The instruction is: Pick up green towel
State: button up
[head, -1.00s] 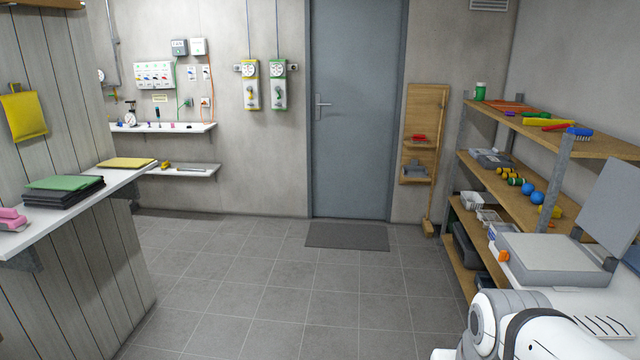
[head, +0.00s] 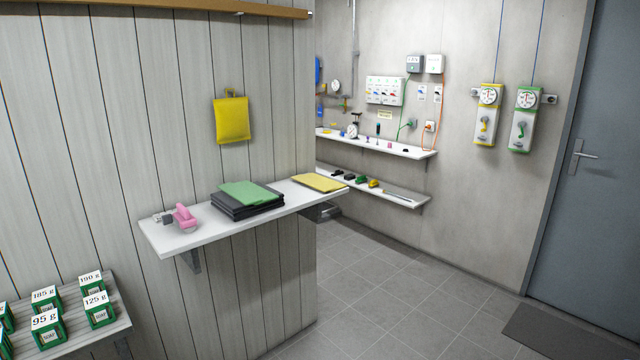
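The green towel (head: 250,192) lies folded and flat on top of a dark grey folded stack (head: 247,208). The stack rests on a white wall shelf (head: 170,241) fixed to the plank wall, near the middle of the head view. A yellow folded cloth (head: 319,182) lies on the same shelf to the right of the stack. My gripper is not in view.
A pink object (head: 184,217) sits on the shelf left of the stack. A yellow pouch (head: 232,120) hangs above. Several green weight boxes (head: 47,328) stand on a lower shelf at left.

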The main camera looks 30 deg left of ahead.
aim_at(247, 193)
jog(key=u, duration=0.75)
jog(key=i, duration=1.7)
jog(key=u, duration=0.95)
jog(key=i, duration=1.05)
jog(key=u, duration=0.1)
